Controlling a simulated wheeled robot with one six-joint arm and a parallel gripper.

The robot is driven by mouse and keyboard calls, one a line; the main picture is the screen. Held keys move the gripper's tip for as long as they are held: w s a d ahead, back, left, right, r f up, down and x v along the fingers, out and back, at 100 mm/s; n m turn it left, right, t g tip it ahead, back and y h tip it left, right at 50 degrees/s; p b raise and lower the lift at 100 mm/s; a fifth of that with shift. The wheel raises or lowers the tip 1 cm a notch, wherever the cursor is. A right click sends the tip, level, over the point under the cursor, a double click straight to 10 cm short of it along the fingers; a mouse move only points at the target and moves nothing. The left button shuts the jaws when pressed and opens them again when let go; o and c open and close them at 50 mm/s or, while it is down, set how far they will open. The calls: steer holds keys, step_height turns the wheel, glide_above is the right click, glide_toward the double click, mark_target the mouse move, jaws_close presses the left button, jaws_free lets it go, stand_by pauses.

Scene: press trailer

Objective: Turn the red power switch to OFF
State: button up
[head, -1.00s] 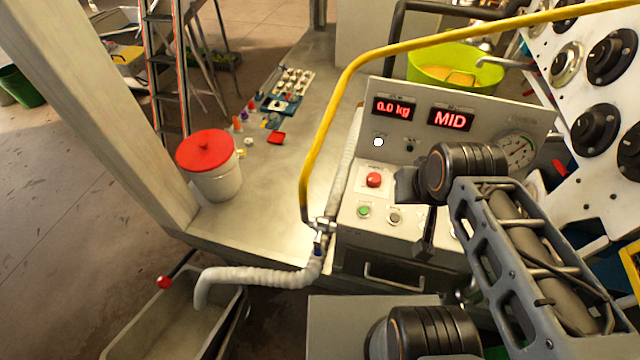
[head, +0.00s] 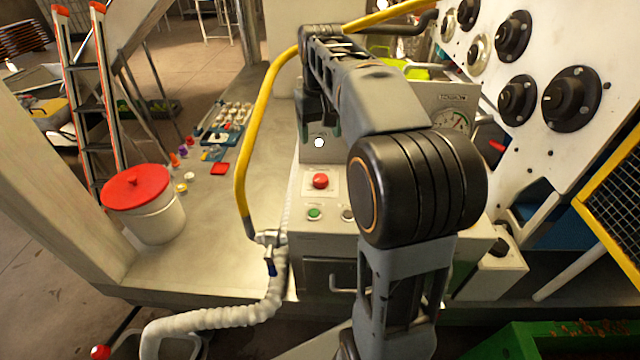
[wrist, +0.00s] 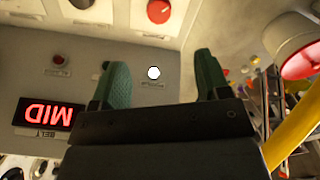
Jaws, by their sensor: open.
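The grey control panel (head: 320,154) stands ahead of me, its upper left part behind my arm. My gripper (head: 319,128) is open and empty in front of it. In the wrist view the two green fingertips (wrist: 161,65) stand apart, with a small white round spot (wrist: 153,72) and a label on the panel between them. A red round button (head: 320,181) sits on the lower sloped face; it also shows in the wrist view (wrist: 158,11). Nothing in view is clearly marked as the red power switch. Whether the fingertips touch the panel I cannot tell.
A lit MID display (wrist: 45,115) and a dark red lamp (wrist: 58,60) are left of the fingers in the wrist view. A yellow hose (head: 252,150) curves past the panel's left side. A white board with black knobs (head: 572,98) stands at right. A red-lidded bucket (head: 150,205) is at left.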

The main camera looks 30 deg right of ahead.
mark_target(321, 177)
steer(key=f, duration=1.4)
steer(key=shift+w+d, duration=0.15)
steer(key=shift+w, duration=0.05)
steer(key=shift+r, duration=0.1)
steer(key=c, duration=0.9)
